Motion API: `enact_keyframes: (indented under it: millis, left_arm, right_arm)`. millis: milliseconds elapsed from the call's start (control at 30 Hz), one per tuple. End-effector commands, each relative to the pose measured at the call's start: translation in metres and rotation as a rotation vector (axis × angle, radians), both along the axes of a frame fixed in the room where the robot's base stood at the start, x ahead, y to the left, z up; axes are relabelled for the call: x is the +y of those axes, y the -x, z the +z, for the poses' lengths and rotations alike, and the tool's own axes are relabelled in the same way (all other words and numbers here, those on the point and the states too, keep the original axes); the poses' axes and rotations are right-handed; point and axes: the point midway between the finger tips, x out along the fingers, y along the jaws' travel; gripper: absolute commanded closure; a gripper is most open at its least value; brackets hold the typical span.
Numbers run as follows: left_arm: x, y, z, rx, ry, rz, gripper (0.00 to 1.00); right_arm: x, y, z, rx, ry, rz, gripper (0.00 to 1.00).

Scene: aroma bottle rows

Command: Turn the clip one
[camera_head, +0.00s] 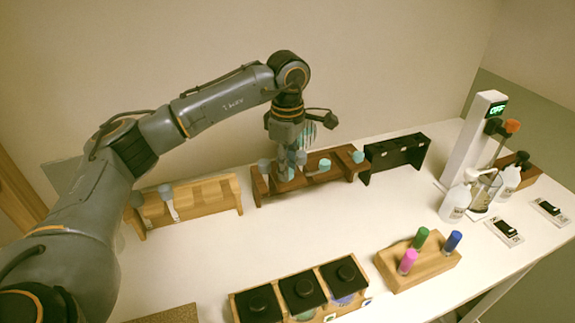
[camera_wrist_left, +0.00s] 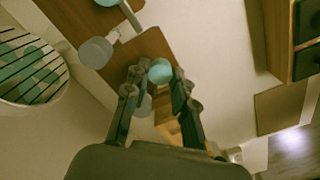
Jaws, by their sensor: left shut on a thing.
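My left gripper (camera_head: 290,168) reaches down at the dark brown rack (camera_head: 268,197) near the back of the table. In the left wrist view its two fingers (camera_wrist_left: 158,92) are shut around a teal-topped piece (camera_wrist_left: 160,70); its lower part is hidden. Other teal-topped pieces stand in the same rack, one near the middle (camera_head: 325,164) and one at the right end (camera_head: 357,157). A grey-topped piece (camera_head: 264,165) stands at the left end. A pale strip-like piece (camera_head: 168,202) stands at the light wooden rack (camera_head: 219,200). I cannot tell which piece has a clip. My right gripper is not in view.
A black rack (camera_head: 395,153) stands right of the brown one. In front are a wooden block with pink, green and blue tubes (camera_head: 416,263) and several black-lidded boxes (camera_head: 303,287). A white column (camera_head: 473,139) and bottles (camera_head: 455,203) stand right. The table middle is clear.

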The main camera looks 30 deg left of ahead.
Motion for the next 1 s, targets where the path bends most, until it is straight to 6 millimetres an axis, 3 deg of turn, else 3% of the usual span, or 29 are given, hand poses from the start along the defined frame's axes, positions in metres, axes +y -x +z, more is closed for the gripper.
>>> enact_keyframes:
  millis: [33, 133, 433, 567, 1000]
  left_arm:
    - [0.000, -0.001, 0.002, -0.005, 0.000, 0.000, 0.73]
    - [0.000, -0.001, 0.001, -0.004, 0.000, 0.000, 0.52]
    - [0.000, 0.000, 0.001, -0.002, 0.000, 0.001, 0.52]
    - [0.000, -0.001, 0.010, -0.003, 0.000, 0.001, 0.52]
    - [0.000, -0.001, 0.098, -0.006, 0.001, 0.000, 0.52]
  right_arm:
    - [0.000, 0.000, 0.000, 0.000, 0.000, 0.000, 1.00]
    - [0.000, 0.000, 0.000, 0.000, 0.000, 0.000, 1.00]
    - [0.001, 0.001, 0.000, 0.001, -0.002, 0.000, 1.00]
    - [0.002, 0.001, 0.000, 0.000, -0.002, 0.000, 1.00]
    - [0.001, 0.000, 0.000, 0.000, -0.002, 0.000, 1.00]
